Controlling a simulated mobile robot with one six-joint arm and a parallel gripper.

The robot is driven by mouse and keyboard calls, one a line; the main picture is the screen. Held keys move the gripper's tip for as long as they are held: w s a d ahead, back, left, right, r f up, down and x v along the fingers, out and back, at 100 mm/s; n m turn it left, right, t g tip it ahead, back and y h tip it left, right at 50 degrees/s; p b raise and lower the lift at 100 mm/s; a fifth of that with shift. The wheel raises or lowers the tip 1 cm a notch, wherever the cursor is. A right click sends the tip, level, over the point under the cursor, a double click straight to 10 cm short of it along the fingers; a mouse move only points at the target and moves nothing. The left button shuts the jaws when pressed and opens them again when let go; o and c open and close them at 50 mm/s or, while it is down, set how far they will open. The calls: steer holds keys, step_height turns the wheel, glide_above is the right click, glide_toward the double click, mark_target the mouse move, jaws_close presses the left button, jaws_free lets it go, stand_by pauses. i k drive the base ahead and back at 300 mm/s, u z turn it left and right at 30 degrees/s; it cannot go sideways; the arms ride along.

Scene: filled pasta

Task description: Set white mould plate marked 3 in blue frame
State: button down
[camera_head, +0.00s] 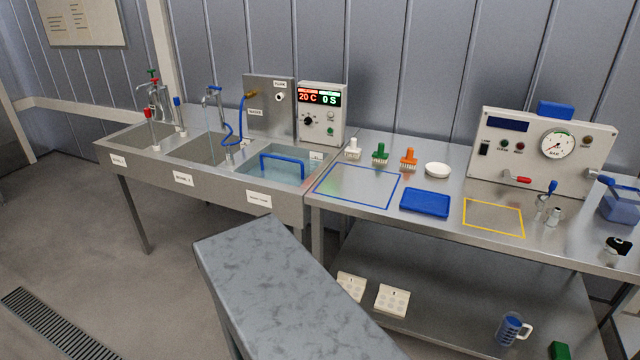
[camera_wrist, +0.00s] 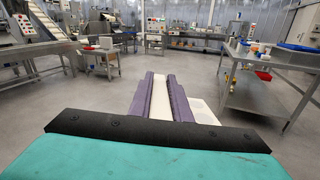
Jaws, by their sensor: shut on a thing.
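My gripper (camera_wrist: 157,76) shows in the wrist view, with two purple fingers shut on a white plate (camera_wrist: 200,110). White shows between the fingers and to the right of them; any number on it is hidden. My gripper is not visible in the head view. The blue frame (camera_head: 316,190) is an outlined rectangle on the steel table in the head view, and the area inside it is bare. Two white mould plates (camera_head: 351,285) (camera_head: 392,299) lie on the lower shelf; their marks are too small to read surely.
A blue tray (camera_head: 425,203), a yellow frame (camera_head: 494,236), a white bowl (camera_head: 437,170) and several brushes (camera_head: 380,154) are near the blue frame. Sinks (camera_head: 207,149) adjoin at left. A grey mottled slab (camera_head: 270,275) stands in front. In the wrist view, open floor (camera_wrist: 110,90) lies beyond my fingers.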

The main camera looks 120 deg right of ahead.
mark_target(364, 188)
steer(key=z, duration=0.5)
steer(key=k, duration=0.15)
steer(key=z, duration=3)
steer(key=i, duration=0.9)
